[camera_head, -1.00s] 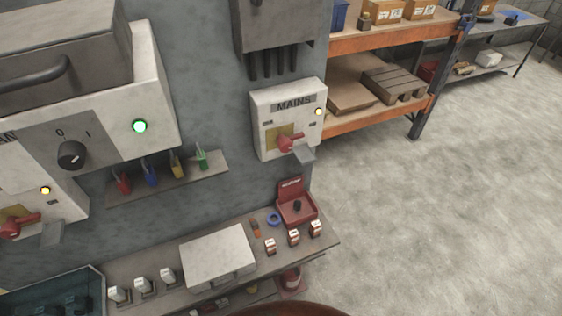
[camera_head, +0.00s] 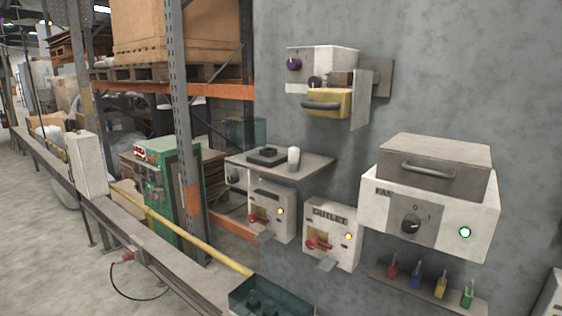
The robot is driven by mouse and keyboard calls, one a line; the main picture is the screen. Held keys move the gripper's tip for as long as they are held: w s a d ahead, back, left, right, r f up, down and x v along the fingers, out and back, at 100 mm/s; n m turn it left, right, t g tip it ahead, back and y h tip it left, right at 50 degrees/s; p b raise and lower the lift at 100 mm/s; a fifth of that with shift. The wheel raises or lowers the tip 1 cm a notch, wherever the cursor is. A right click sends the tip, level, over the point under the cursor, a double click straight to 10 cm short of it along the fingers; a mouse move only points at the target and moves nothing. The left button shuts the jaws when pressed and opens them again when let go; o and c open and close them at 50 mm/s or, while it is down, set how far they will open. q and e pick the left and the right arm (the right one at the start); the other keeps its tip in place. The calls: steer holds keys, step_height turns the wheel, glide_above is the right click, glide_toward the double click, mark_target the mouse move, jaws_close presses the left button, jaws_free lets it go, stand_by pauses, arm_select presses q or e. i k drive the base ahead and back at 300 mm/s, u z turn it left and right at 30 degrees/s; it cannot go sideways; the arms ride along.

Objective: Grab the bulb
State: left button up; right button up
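No thing in view is clearly a bulb. A small white upright cylinder (camera_head: 294,158) stands on a grey shelf (camera_head: 318,162) in the middle of the head view, beside a dark square fixture (camera_head: 267,156). I cannot tell whether this cylinder is the bulb. A lit green indicator lamp (camera_head: 465,232) sits on the front of the white FAN box (camera_head: 375,215). Neither of my grippers is in view.
Below the shelf are a white switch box (camera_head: 283,208) and the OUTLET box (camera_head: 347,221), both with red levers. Several coloured tags (camera_head: 416,281) stand on a small ledge. A teal bin (camera_head: 240,290) is at the bottom. A conveyor (camera_head: 135,225) runs along the left.

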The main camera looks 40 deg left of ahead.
mark_target(293, 152)
steer(key=u, duration=0.55)
steer(key=i, duration=0.9)
steer(key=u, duration=1)
steer(key=i, duration=0.2)
steer(key=u, duration=0.05)
